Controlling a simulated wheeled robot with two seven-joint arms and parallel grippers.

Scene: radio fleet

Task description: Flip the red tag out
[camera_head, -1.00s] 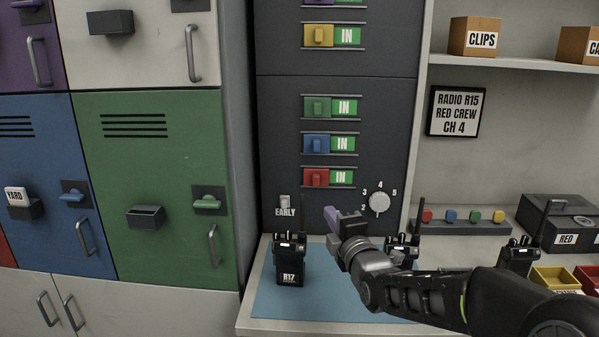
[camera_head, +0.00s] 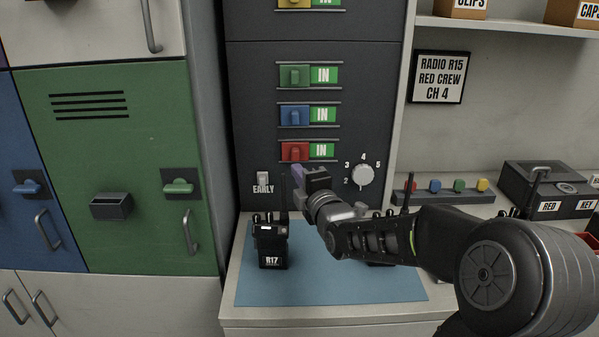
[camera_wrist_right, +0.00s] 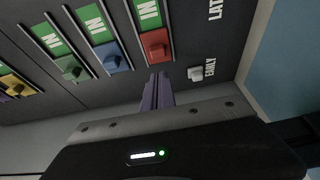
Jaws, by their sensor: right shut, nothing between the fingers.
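The red tag (camera_head: 295,152) is a red sliding block at the left of its rail on the dark panel, with a green IN label (camera_head: 322,150) showing to its right. The red tag also shows in the right wrist view (camera_wrist_right: 156,43), beside its IN label. My right gripper (camera_head: 297,177) is shut and empty, its purple fingertips just below the red tag in the picture. In the right wrist view the fingertips (camera_wrist_right: 158,77) point at the panel below the red tag; I cannot tell whether they touch. My left gripper is not in view.
Blue (camera_head: 293,115) and green (camera_head: 293,76) tags sit above, also showing IN. An EARLY switch (camera_head: 263,178) and a numbered dial (camera_head: 362,174) flank the gripper. Radio R17 (camera_head: 270,244) stands on the blue mat (camera_head: 330,288) below. Green locker (camera_head: 130,170) is at left.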

